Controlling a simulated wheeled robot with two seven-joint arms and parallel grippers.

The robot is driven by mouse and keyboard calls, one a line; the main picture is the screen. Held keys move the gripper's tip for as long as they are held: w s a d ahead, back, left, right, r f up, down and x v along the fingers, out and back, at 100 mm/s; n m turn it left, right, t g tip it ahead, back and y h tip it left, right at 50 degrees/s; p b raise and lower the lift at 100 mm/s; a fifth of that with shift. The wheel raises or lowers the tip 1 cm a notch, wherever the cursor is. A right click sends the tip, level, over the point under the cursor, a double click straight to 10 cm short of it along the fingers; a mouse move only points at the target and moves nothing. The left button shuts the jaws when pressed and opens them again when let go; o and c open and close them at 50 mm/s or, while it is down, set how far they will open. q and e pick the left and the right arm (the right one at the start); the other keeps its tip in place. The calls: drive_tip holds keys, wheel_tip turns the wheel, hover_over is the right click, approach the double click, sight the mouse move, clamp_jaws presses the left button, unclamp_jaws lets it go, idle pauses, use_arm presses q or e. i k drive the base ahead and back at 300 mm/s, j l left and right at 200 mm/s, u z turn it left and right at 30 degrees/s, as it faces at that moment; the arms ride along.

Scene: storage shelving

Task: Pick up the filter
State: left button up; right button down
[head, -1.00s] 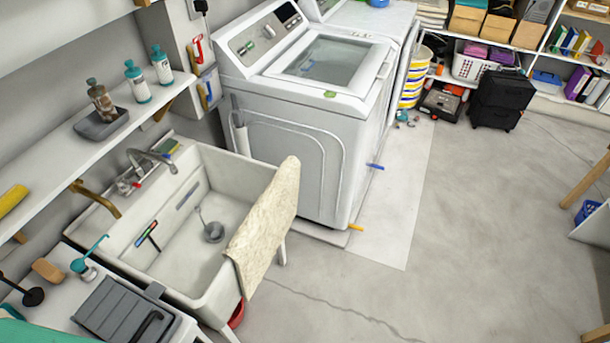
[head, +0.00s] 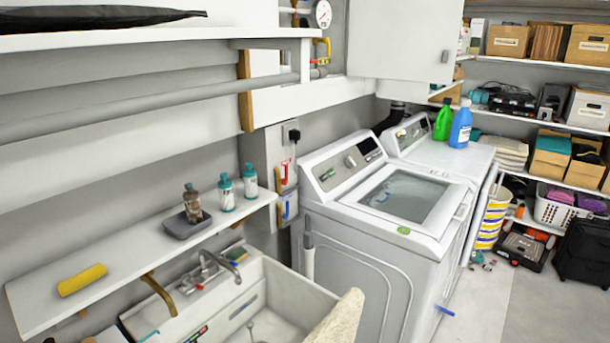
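I cannot pick out anything that is clearly a filter in this view. A pale utility sink (head: 283,275) stands at the lower middle, cut off by the bottom edge, so most of its basin is hidden. A washing machine (head: 395,239) with a closed glass lid (head: 408,197) stands to the right of the sink. A second machine (head: 457,160) stands behind it, with a green bottle (head: 443,122) and a blue bottle (head: 461,127) on top. Neither of my grippers is in view.
A white wall shelf (head: 125,256) holds a yellow roll (head: 82,280), a dark tray (head: 187,225) and several bottles. A wall cabinet (head: 398,45) hangs above the machines. Storage shelves with boxes (head: 508,40) fill the back right. Clear floor (head: 535,300) shows at the lower right.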

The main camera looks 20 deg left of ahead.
sight(249, 174)
drive_tip(key=i+l+u, duration=0.15)
drive_tip(key=u, duration=0.35)
drive_tip(key=i+l+u, duration=0.1)
drive_tip(key=u, duration=0.35)
drive_tip(key=l, duration=0.1)
